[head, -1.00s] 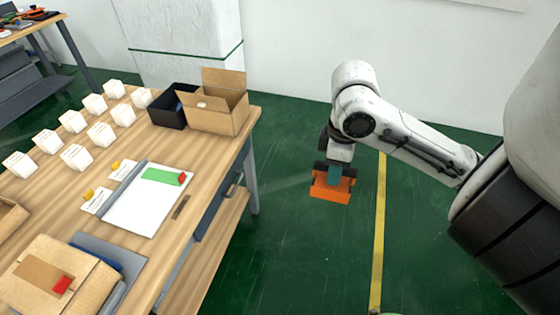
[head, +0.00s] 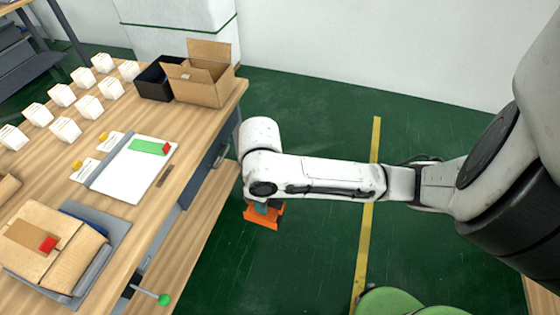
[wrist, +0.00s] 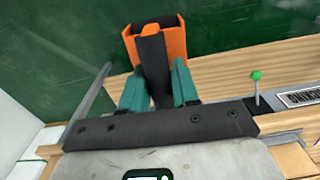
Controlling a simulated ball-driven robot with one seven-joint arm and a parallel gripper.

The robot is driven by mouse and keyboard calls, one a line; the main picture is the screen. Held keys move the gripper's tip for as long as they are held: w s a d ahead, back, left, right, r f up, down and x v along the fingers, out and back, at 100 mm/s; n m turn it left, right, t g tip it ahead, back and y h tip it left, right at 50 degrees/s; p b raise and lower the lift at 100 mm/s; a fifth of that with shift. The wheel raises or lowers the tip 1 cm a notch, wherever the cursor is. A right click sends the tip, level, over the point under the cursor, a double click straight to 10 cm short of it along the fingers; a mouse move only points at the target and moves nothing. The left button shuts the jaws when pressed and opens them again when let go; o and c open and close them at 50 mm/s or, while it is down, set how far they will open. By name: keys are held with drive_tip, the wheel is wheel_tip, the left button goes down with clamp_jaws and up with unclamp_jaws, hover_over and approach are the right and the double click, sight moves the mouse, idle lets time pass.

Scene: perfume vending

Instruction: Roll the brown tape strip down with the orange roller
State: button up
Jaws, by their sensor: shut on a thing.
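The brown tape strip (head: 24,234) lies on top of a closed cardboard box (head: 63,262) at the table's lower left in the head view, with a red tab at its right end. The orange roller (head: 265,217) hangs from my gripper (head: 262,206), off the table's right side and above the green floor. In the wrist view, the teal fingers of my gripper (wrist: 158,88) are shut on the black handle of the orange roller (wrist: 174,42). The roller is well apart from the tape strip. The strip is not seen in the wrist view.
A white board (head: 125,187) with a green strip lies mid-table. Several white cubes (head: 66,129), a black bin (head: 152,84) and an open carton (head: 205,90) stand farther back. A green-knobbed lever (head: 163,299) juts from the table's right side.

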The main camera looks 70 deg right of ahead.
drive_tip(key=w+a+f, duration=0.4)
drive_tip(key=a+f, duration=0.3)
drive_tip(key=w+a+f, duration=0.4)
drive_tip(key=a+f, duration=0.3)
drive_tip(key=f, duration=0.1)
drive_tip(key=shift+w+a+f, duration=0.25)
drive_tip(key=shift+w+a, duration=0.1)
drive_tip(key=shift+w, duration=0.05)
